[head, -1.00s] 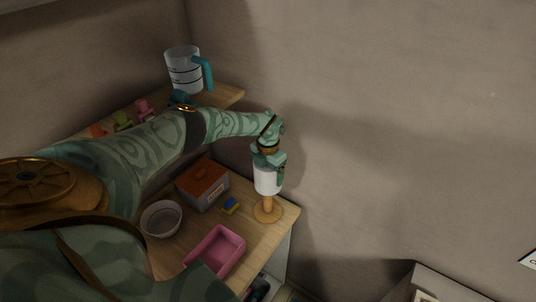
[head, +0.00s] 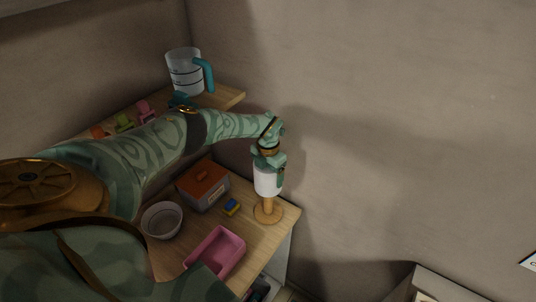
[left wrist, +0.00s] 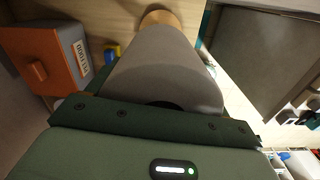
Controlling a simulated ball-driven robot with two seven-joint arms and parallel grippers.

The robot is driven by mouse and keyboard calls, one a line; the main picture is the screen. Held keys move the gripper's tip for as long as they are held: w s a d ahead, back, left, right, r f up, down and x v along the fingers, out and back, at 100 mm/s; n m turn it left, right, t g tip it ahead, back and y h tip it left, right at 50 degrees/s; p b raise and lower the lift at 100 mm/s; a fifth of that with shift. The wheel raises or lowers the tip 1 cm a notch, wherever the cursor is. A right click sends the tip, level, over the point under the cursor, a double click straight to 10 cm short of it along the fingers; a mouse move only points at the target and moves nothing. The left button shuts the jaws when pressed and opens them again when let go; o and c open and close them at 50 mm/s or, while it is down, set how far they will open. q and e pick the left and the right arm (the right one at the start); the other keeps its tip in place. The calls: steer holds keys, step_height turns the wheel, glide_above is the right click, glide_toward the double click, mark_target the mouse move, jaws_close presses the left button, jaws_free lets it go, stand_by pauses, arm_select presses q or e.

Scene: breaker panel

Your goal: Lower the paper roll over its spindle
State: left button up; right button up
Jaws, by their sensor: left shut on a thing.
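The white paper roll (head: 268,181) is upright in my left gripper (head: 270,163), which is shut on it from above. The wooden spindle (head: 267,205) stands on a round base at the counter's right corner. The roll's lower edge is above the base, with a length of spindle showing between them. The roll appears in line with the spindle; how far the spindle reaches inside is hidden. In the left wrist view the roll (left wrist: 165,65) fills the middle, with the round wooden base (left wrist: 160,17) beyond its far end. My right gripper is not in view.
On the counter (head: 259,238) are a grey box with an orange lid (head: 203,184), a blue and yellow sponge (head: 232,207), a white bowl (head: 162,220) and a pink tray (head: 216,252). A measuring jug (head: 186,72) stands on the shelf above.

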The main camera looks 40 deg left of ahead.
mark_target(268, 198)
arm_select(q)
steer(key=shift+f+b, duration=5.9)
steer(key=shift+f, duration=0.85)
steer(key=shift+r, duration=0.15)
steer(key=shift+r+p, duration=6.2)
steer(key=shift+r, duration=0.45)
